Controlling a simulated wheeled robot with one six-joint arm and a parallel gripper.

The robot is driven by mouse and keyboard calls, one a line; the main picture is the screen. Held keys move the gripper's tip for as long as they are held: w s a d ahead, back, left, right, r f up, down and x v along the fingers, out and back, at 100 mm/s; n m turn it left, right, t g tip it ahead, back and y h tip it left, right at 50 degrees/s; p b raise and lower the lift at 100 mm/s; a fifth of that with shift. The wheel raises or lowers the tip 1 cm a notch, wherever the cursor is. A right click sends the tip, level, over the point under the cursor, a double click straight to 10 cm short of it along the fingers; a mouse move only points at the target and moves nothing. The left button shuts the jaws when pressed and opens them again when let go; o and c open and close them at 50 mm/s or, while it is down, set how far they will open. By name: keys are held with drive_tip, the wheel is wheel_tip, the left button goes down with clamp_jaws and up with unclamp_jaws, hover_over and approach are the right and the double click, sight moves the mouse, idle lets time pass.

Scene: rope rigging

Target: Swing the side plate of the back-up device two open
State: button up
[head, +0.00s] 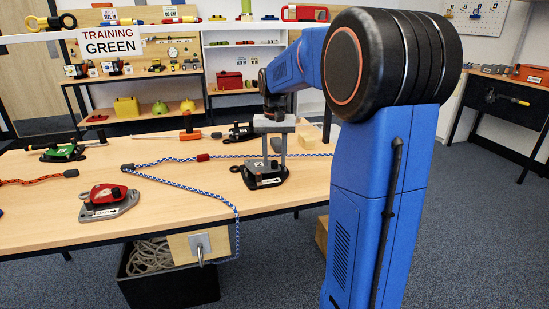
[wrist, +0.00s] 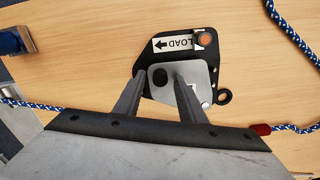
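The back-up device with the black body (head: 263,182) lies on the table below my gripper (head: 275,158). In the wrist view its black body (wrist: 222,62) carries a white LOAD label with an arrow and an orange-topped pin. Its grey side plate (wrist: 200,90) lies over the lower part of the body and has a dark hole near its left end. A number mark on the plate is partly hidden by a finger. My gripper (wrist: 158,78) is open, with one fingertip at the plate's left edge and the other over the plate beside the hole. I cannot tell whether they touch it.
A blue-white rope (head: 185,160) crosses the table behind and left of the device. A red device (head: 105,197) sits on the left, and a green one (head: 62,152) behind it. A black bin with rope (head: 150,255) stands below the front edge. Table between devices is mostly clear.

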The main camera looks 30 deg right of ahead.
clamp_jaws()
